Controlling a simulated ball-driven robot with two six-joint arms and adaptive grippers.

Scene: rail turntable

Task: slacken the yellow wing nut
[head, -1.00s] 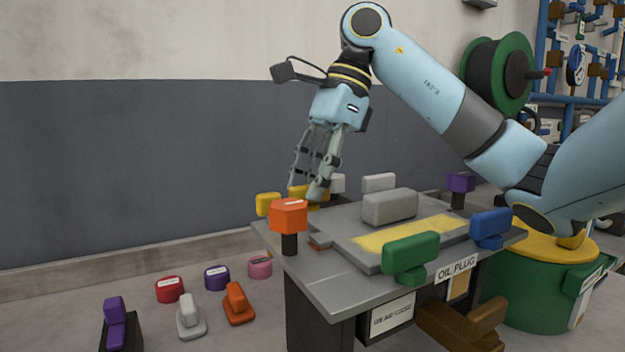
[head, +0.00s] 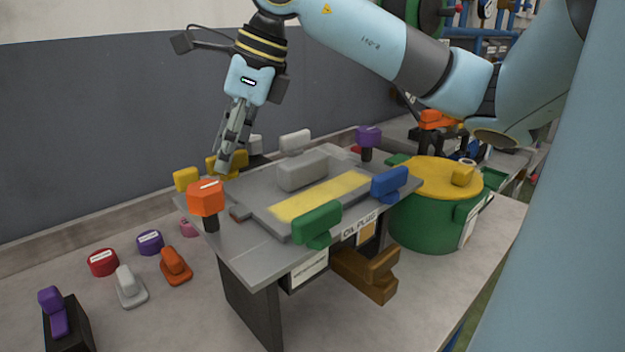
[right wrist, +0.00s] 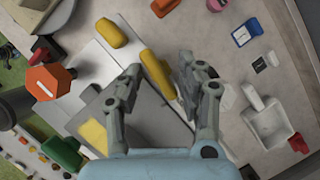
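Two yellow handle-like pieces stand at the far left corner of the grey table (head: 245,262). One yellow piece (head: 186,178) is at the corner, and it shows clear of the fingers in the right wrist view (right wrist: 110,33). The other yellow wing piece (head: 239,158) is at my right gripper (head: 222,168). In the right wrist view the open fingers (right wrist: 163,68) lie on either side of this long yellow bar (right wrist: 156,74), which sits closer to the left finger. Contact cannot be told. My left gripper is not in view.
An orange hexagonal knob (head: 206,197) stands in front of the yellow pieces. Grey (head: 302,172), white (head: 295,141), green (head: 317,223), blue (head: 389,182) and purple (head: 368,136) pieces stand on the table. A green drum (head: 425,224) is at right.

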